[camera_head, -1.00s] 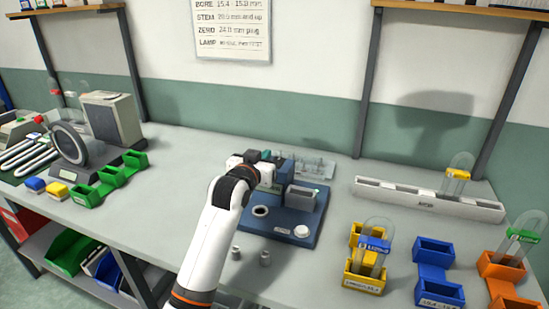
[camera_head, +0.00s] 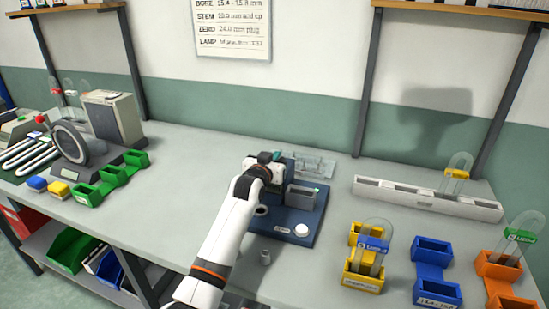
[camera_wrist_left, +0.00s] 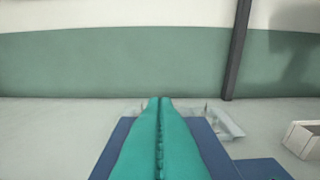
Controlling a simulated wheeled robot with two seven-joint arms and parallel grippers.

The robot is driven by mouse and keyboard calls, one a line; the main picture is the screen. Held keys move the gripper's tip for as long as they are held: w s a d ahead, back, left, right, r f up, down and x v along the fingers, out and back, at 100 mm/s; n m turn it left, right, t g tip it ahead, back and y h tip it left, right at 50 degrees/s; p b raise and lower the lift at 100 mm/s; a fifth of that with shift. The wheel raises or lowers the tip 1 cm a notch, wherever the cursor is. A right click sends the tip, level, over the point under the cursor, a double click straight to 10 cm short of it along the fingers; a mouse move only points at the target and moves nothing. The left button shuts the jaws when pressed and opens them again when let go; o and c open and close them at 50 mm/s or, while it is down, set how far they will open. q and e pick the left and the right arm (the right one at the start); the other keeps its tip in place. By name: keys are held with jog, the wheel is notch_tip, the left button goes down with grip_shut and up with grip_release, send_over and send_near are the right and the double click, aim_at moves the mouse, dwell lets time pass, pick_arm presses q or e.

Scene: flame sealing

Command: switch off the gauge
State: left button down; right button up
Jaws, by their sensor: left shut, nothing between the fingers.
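The gauge (camera_head: 284,233) appears to be the dark blue device in the middle of the table, with a grey block (camera_head: 301,198), a small green spot on top of the block and a round white button or plug (camera_head: 301,230) at its front right. My left gripper (camera_head: 278,156) is over the back left of the gauge, and my arm hides that side. In the left wrist view its teal fingers (camera_wrist_left: 160,104) are shut together with nothing between them, above the blue base (camera_wrist_left: 216,152). I cannot tell whether they touch the gauge. My right gripper is not in view.
A clear rack (camera_head: 315,166) stands behind the gauge. A small metal cylinder (camera_head: 265,257) stands in front. To the right are a long white holder (camera_head: 400,196) and yellow, blue and orange bins (camera_head: 432,250). Green bins (camera_head: 112,178) stand left; the table between is clear.

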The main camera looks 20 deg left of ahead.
pick_arm(q)
jog(key=shift+r+g+p, duration=0.2)
jog(key=shift+g+p, duration=0.1)
jog(key=shift+p, duration=0.7)
jog(key=shift+f, duration=0.3)
jog(key=shift+w+f, duration=0.1)
jog(key=shift+f, duration=0.05)
jog(key=r+p, duration=0.3)
jog(key=r, duration=0.1)
jog(key=shift+w+p, duration=0.2)
jog(key=shift+p, duration=0.1)
jog(key=shift+s+r, duration=0.2)
jog(key=shift+r, duration=0.05)
jog(key=s+r+b, duration=0.1)
jog(key=s+r, duration=0.2)
jog(key=s, duration=0.6)
jog(key=shift+a, duration=0.15)
jog(key=shift+r, duration=0.1)
